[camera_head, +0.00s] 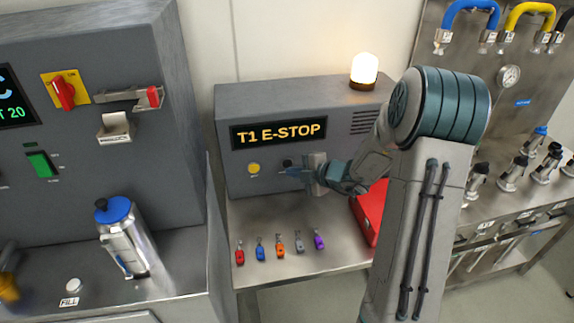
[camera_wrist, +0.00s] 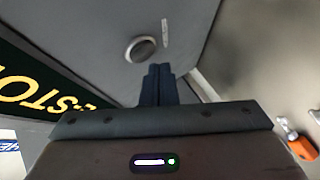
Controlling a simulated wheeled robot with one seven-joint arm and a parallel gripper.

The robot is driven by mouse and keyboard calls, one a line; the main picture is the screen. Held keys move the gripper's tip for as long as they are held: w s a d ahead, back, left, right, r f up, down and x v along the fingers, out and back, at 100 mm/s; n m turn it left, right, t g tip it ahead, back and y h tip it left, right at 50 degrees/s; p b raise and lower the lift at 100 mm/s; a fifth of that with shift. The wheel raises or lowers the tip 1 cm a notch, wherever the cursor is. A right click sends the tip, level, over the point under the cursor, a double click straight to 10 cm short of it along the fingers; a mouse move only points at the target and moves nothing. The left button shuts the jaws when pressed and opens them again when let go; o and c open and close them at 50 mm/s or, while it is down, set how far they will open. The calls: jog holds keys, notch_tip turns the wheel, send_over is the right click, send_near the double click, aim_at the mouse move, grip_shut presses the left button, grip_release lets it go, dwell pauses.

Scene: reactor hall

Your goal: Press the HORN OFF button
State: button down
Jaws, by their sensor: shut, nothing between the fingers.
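A grey alarm panel with a "T1 E-STOP" display (camera_head: 279,133) stands on the bench. Below the display is a yellow round button (camera_head: 253,168) with a small label I cannot read. To its right is a dark round button (camera_head: 287,162), partly hidden by my gripper (camera_head: 290,171). In the wrist view a round button with a metal rim (camera_wrist: 142,48) sits just beyond the fingertips, with a pale label strip beside it, too blurred to read. My gripper (camera_wrist: 158,72) is shut and empty, close to the panel face; I cannot tell whether it touches.
Several coloured padlock-like tags (camera_head: 279,244) lie on the bench below the panel. A red box (camera_head: 368,214) is behind my arm. A lit beacon (camera_head: 364,69) tops the panel. A grey cabinet (camera_head: 95,75) stands at left, and a steel bench with fittings at right.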

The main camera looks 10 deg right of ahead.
jog(key=s, duration=0.5)
dwell(0.8)
